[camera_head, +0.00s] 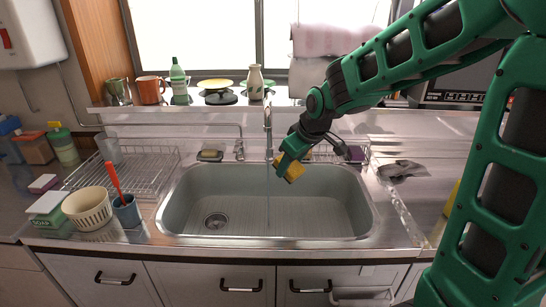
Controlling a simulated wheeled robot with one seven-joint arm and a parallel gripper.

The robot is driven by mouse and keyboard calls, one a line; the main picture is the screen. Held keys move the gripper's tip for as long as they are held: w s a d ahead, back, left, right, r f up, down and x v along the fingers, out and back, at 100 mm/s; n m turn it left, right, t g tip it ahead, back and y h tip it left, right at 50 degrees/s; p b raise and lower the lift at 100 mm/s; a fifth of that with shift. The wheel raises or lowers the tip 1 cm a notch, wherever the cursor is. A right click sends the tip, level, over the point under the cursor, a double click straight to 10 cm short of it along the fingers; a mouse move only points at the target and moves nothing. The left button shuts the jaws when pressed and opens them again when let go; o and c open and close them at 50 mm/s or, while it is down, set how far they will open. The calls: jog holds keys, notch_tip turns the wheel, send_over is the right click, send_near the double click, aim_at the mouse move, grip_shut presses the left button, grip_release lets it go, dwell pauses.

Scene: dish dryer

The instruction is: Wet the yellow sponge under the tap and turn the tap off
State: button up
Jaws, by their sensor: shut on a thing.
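The yellow sponge (292,170) is held in my green gripper (285,164), which is shut on it. Sponge and gripper are above the sink basin (190,190), towards its back edge. The metal tap (267,125) stands behind the basin, just left of my gripper. A faint vertical line below the tap looks like running water falling into the basin. The sponge is a little to the right of that line and appears apart from it. My gripper hides part of the sponge and of the back rim.
A wire dish rack (125,172) is left of the sink, with a cream basket (88,208) and a blue cup (127,211) in front. Bottles and mugs line the back shelf (205,108). A grey cloth (403,170) lies right of the sink. The basin looks empty.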

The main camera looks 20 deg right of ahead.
aim_at(295, 171)
jog(key=shift+s+d+r, duration=0.2)
jog(key=shift+s+r, duration=0.45)
jog(key=shift+s, duration=0.15)
jog(key=shift+s+d+r, duration=0.2)
jog(key=shift+s+r, duration=0.5)
jog(key=shift+s, duration=0.15)
jog(key=shift+s+d+r, duration=0.2)
jog(key=shift+s+r, duration=0.45)
jog(key=shift+s, duration=0.15)
